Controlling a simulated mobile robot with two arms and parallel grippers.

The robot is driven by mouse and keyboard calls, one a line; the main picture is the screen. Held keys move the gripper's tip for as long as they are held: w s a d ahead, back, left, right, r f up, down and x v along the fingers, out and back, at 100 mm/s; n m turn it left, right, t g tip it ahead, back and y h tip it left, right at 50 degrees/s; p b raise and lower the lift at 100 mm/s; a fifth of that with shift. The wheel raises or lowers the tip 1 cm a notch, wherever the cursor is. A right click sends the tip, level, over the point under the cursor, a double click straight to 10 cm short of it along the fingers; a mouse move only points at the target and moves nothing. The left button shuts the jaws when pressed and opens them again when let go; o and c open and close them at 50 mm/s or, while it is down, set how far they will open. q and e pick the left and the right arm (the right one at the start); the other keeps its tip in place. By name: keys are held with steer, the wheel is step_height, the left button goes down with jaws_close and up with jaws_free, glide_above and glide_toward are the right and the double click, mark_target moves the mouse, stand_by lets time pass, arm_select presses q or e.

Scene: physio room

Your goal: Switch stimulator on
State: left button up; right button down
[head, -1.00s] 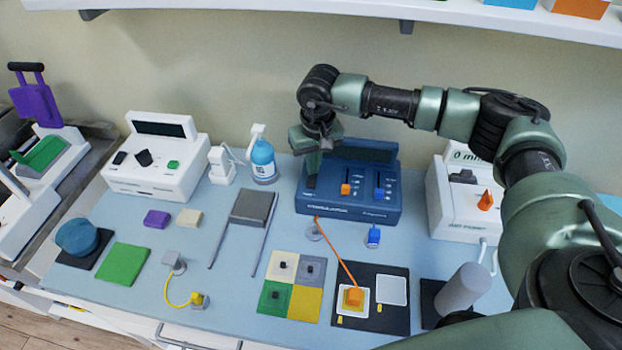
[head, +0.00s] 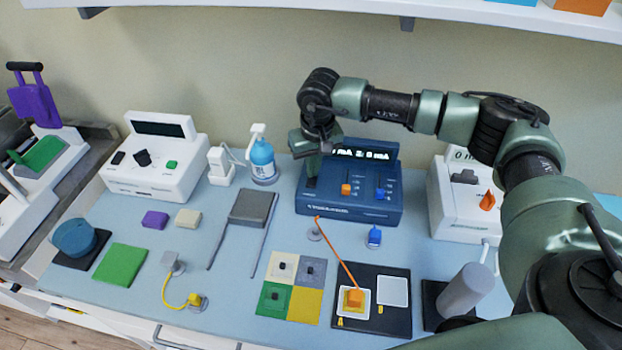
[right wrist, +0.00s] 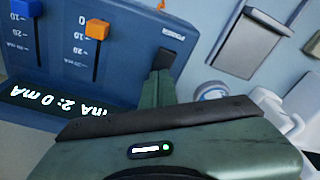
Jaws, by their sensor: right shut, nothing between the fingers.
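The stimulator is a blue box (head: 350,208) at the back middle of the table, with an orange slider (head: 346,189) and a blue slider (head: 380,194). Its display (head: 365,151) is lit with white characters; in the right wrist view the display (right wrist: 50,112) reads upside down, with "2: 0 mA" legible. A dark power switch (right wrist: 163,57) sits on the panel beside the "POWER" label. My right gripper (head: 312,177) is shut and empty, pointing down at the switch end of the panel. Its fingertips (right wrist: 156,82) are at the switch; whether they touch cannot be told. My left gripper is not in view.
Another white device (head: 455,215) stands right. In front lie a blue plug (head: 374,237), coloured pads (head: 306,304) and an orange cable (head: 335,252).

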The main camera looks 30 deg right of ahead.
step_height(320, 180, up, 7)
steer(key=p, duration=0.3)
stand_by(0.5)
steer(key=shift+s+f, duration=0.1)
